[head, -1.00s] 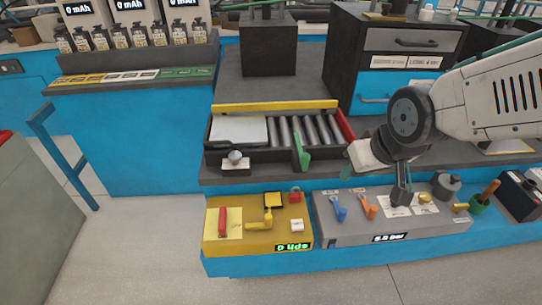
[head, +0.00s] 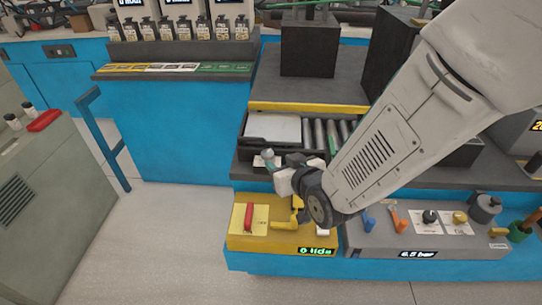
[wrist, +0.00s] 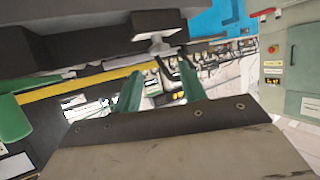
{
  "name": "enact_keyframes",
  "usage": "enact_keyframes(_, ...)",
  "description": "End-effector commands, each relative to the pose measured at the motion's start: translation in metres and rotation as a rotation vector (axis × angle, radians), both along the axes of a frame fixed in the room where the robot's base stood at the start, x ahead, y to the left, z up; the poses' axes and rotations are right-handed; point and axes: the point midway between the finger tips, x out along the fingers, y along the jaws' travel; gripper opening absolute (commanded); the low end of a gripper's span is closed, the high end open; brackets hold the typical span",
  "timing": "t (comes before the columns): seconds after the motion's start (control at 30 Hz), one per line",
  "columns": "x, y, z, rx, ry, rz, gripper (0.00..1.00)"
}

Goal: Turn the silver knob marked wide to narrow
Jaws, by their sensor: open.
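The silver knob (wrist: 160,47) shows in the wrist view on a white plate (wrist: 152,34) on the dark front of the roller unit. My gripper (wrist: 160,82) is open, its two green fingers apart with nothing between them. The knob appears ahead of the fingers, above the gap in the picture, and looks apart from them. In the head view my gripper (head: 271,161) reaches left to the knob's place at the unit's front left and largely covers it. The knob's pointing direction and the plate's markings are too small to read.
The roller tray (head: 320,133) with a white sheet (head: 272,128) lies behind. Below, a yellow box (head: 243,240) carries a red switch (head: 249,217) and a yellow lever. A grey panel (head: 450,241) with several knobs stands right. The floor at left is clear.

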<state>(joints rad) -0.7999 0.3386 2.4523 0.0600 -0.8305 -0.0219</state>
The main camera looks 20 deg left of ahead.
Motion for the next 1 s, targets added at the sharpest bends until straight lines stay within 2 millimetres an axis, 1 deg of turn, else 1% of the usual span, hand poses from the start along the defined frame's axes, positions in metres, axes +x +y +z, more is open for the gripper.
enact_keyframes(0.3,0.033,0.030,-0.020,-0.003,0.002,-0.002,0.41)
enact_keyframes(0.4,0.042,0.037,-0.024,-0.003,0.002,-0.002,0.41)
enact_keyframes(0.57,0.048,0.044,-0.028,-0.002,0.002,-0.001,0.41)
enact_keyframes(0.8,0.049,0.045,-0.028,-0.002,0.002,-0.001,0.41)
enact_keyframes(0.83,0.049,0.045,-0.028,-0.002,0.002,-0.001,0.39)
enact_keyframes(0.87,0.049,0.045,-0.028,-0.002,0.002,-0.001,0.30)
enact_keyframes(0.9,0.049,0.045,-0.028,-0.002,0.002,-0.001,0.19)
enact_keyframes(0.93,0.049,0.045,-0.028,-0.002,0.002,-0.001,0.11)
enact_keyframes(1.0,0.049,0.045,-0.028,-0.002,0.002,-0.001,0.11)
